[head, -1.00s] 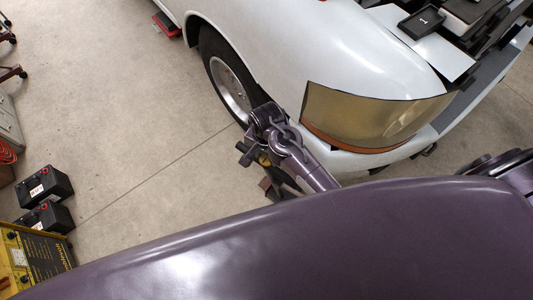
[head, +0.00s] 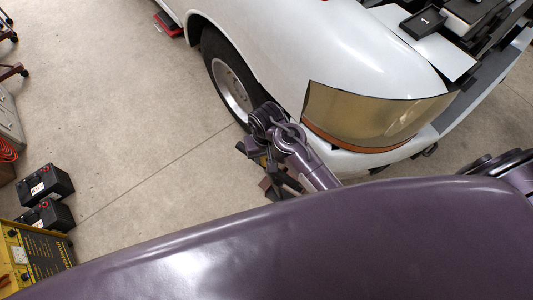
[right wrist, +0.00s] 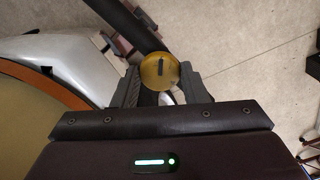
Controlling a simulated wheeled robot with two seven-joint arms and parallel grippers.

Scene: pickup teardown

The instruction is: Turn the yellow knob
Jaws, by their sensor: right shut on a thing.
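The yellow knob (right wrist: 160,69) is round with a dark slot-like mark that stands nearly upright in the right wrist view. My right gripper (right wrist: 160,84) is shut on it, with a dark finger on each side of the knob. In the head view my right gripper (head: 263,164) is low in front of the white truck's front corner, and only a sliver of yellow shows among the dark parts. What carries the knob is mostly hidden by my arm and gripper. My left gripper is not in view.
The white truck (head: 290,40) with its front wheel (head: 231,85) and headlight (head: 370,117) stands just behind my right gripper. Black batteries (head: 45,187) and a yellow charger (head: 35,258) stand at the left. The concrete floor between is clear.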

